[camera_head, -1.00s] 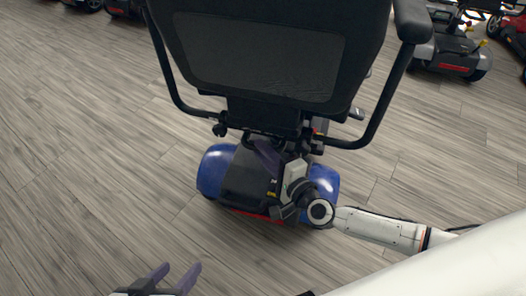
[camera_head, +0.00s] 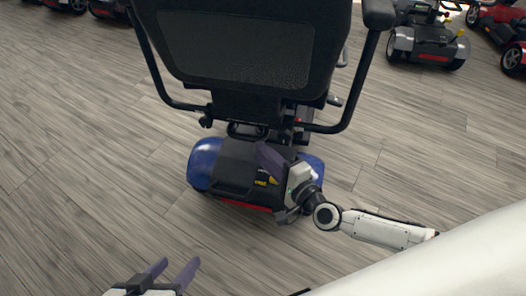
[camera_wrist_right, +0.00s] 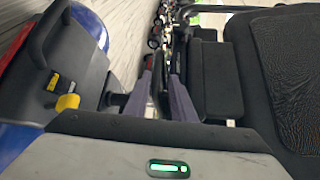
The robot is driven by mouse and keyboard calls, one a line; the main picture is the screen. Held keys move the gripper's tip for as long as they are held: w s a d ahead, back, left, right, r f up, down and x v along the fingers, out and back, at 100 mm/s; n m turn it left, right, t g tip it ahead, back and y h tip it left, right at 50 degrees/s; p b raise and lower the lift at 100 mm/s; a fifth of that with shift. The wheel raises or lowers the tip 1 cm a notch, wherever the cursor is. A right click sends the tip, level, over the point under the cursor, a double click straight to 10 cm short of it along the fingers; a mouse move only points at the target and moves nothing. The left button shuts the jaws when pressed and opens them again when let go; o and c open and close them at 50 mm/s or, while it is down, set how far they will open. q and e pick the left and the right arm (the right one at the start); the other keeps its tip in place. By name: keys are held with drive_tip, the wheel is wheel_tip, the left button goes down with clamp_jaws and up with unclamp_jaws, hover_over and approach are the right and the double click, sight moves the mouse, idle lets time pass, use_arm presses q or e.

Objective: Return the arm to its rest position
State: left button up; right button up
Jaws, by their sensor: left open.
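My left gripper (camera_head: 172,272) is at the bottom left of the head view, with its two purple fingers apart and nothing between them, over bare floor. My right arm comes in from the right. My right gripper (camera_head: 268,158) is over the rear of a blue and black scooter (camera_head: 232,168), below its seat. In the right wrist view the purple fingers (camera_wrist_right: 165,92) point into the space between the scooter's rear cover (camera_wrist_right: 75,65) and its seat. A narrow gap shows between them with dark parts behind. Whether they hold anything is unclear.
The black seat back (camera_head: 240,45) and its armrest frame (camera_head: 366,85) rise over the scooter. Yellow-marked parts (camera_wrist_right: 66,100) sit on the rear cover. Other scooters stand at the top left (camera_head: 105,8) and top right (camera_head: 428,40). The wooden floor (camera_head: 90,150) at left is clear.

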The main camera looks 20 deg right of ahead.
idle(0.5)
drive_tip(key=s+a+r+n+g+y, duration=0.2)
drive_tip(key=s+a+n+g+y, duration=0.15)
drive_tip(key=s+a+n, duration=0.4)
drive_tip(key=s+a+r+n+g+y, duration=0.2)
drive_tip(key=s+a+n+g, duration=0.2)
drive_tip(key=s+a+n, duration=0.3)
drive_tip(key=s+d+f+n+g+h, duration=0.2)
drive_tip(key=s+d+h, duration=0.35)
drive_tip(key=d, duration=0.45)
drive_tip(key=s+d+f+n+g+h, duration=0.25)
drive_tip(key=s+d+h, duration=0.35)
drive_tip(key=d, duration=0.4)
drive_tip(key=w+a+f+t+y, duration=0.1)
drive_tip(key=w+a+t+y, duration=0.35)
drive_tip(key=a, duration=0.55)
use_arm(q)
drive_tip(key=s+a+r+t+y+p, duration=0.1)
drive_tip(key=a+r+p, duration=0.3)
drive_tip(key=r+p, duration=0.8)
drive_tip(key=s+p, duration=0.1)
drive_tip(key=p, duration=0.8)
drive_tip(key=shift+a+n+y, duration=0.35)
drive_tip(key=shift+n+y, duration=0.05)
use_arm(e)
drive_tip(key=s+d+r+h, duration=0.1)
drive_tip(key=d+r, duration=0.3)
drive_tip(key=r, duration=0.7)
drive_tip(key=shift+r+m, duration=0.3)
drive_tip(key=shift+r, duration=0.1)
